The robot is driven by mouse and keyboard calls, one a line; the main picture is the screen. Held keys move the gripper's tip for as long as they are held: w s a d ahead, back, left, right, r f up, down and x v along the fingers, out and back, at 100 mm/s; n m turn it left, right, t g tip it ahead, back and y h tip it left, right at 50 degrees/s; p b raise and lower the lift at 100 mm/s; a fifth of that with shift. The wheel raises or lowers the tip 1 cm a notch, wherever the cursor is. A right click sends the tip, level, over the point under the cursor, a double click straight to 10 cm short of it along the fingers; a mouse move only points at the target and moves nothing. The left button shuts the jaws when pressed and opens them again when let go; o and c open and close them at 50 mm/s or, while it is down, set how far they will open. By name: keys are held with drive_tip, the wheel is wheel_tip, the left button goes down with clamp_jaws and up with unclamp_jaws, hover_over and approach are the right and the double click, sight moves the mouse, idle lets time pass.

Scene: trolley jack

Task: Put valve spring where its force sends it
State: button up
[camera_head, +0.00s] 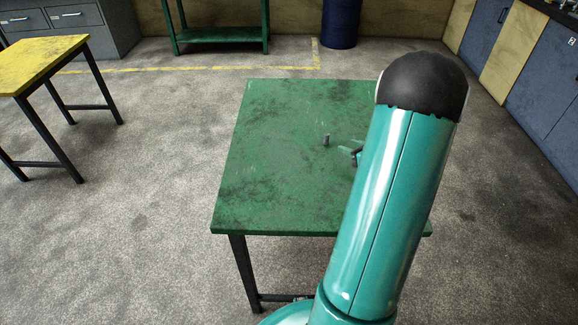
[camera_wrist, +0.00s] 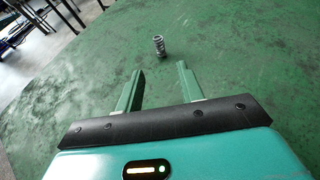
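The valve spring (camera_wrist: 159,46) is a small grey metal coil standing upright on the green table. In the head view it is the small dark upright piece (camera_head: 326,140) near the middle of the tabletop. My gripper (camera_wrist: 162,74) is open and empty in the wrist view, with its two green fingers apart. The spring is beyond the fingertips, roughly in line with the gap between them, and does not touch them. In the head view my arm hides most of the gripper; only a small dark part shows. No trolley jack is visible.
The green table (camera_head: 275,185) is otherwise bare where visible; my arm covers its right side. A yellow table (camera_head: 38,62) stands at the left. A green bench (camera_head: 218,35), a blue drum (camera_head: 341,22) and blue cabinets (camera_head: 535,75) stand farther back and right.

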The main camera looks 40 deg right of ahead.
drive_tip(key=w+a+r+n+g+y, duration=0.2)
drive_tip(key=a+r+n, duration=0.3)
drive_tip(key=a, duration=0.5)
drive_tip(key=w+a+r+n+g+y, duration=0.1)
drive_tip(key=a+r+n+g+y, duration=0.15)
drive_tip(key=a+n, duration=0.5)
drive_tip(key=w+a+r+n+g+y, duration=0.1)
drive_tip(key=w+a+r+n+y, duration=0.2)
drive_tip(key=a, duration=0.9)
drive_tip(key=s+a+r+n+g+h, duration=0.1)
drive_tip(key=s+a+r+n+h, duration=0.2)
drive_tip(key=s+a+n, duration=0.4)
drive_tip(key=s+a+r+n+g+h, duration=0.1)
drive_tip(key=s+a+r+n+h, duration=0.2)
drive_tip(key=s+a+n, duration=0.4)
drive_tip(key=s+r+n, duration=0.1)
drive_tip(key=n, duration=0.5)
drive_tip(key=shift+a+r, duration=0.35)
drive_tip(key=shift+a, duration=0.05)
drive_tip(key=shift+o, duration=0.4)
drive_tip(key=shift+s+r+n+h, duration=0.2)
drive_tip(key=shift+s+n+h, duration=0.1)
drive_tip(key=shift+n, duration=0.35)
drive_tip(key=shift+c, duration=0.6)
drive_tip(key=shift+d, duration=0.2)
